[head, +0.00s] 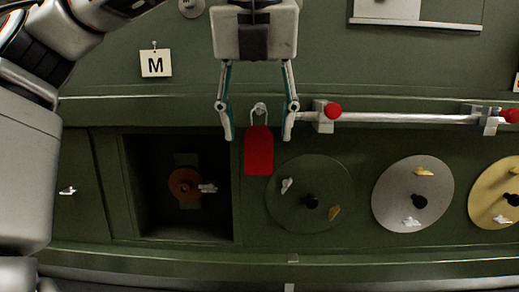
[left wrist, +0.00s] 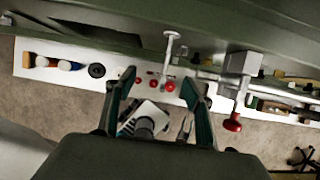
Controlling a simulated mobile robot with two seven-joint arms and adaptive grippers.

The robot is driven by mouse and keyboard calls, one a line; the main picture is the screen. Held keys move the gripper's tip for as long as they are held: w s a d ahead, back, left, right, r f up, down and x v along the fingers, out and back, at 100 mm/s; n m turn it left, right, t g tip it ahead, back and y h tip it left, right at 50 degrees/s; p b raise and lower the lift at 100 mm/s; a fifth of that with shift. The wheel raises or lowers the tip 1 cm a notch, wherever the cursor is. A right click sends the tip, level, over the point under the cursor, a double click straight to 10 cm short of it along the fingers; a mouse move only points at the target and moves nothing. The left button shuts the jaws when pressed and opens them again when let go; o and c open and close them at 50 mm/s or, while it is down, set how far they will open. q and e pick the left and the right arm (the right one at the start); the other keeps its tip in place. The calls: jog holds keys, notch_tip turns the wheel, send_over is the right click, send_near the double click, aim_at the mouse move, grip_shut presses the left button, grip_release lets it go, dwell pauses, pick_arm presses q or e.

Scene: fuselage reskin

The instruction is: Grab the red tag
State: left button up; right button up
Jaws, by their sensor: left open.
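The red tag (head: 259,152) hangs by a thin loop from a small peg (head: 259,108) on the green panel. My left gripper (head: 258,134) is open, with one finger on each side of the tag's upper part. Neither finger appears to touch the tag in the head view. In the left wrist view the open left gripper (left wrist: 158,92) shows from behind, with a pale peg (left wrist: 171,45) ahead between its fingers. Several small red shapes show near there, and I cannot tell which is the tag. My right gripper is not in view.
A horizontal rod (head: 400,118) with red knobs (head: 333,111) runs just right of the gripper. Below are a dark open recess (head: 150,215), a green disc (head: 300,215), a grey disc (head: 390,195) and a yellow disc (head: 490,190).

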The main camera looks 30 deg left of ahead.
aim_at(259, 135)
pick_arm(q)
jog(key=x, duration=0.3)
jog(key=shift+w+f, duration=0.2)
jog(key=shift+f, duration=0.05)
jog(key=c, duration=0.9)
jog(key=shift+r, duration=0.15)
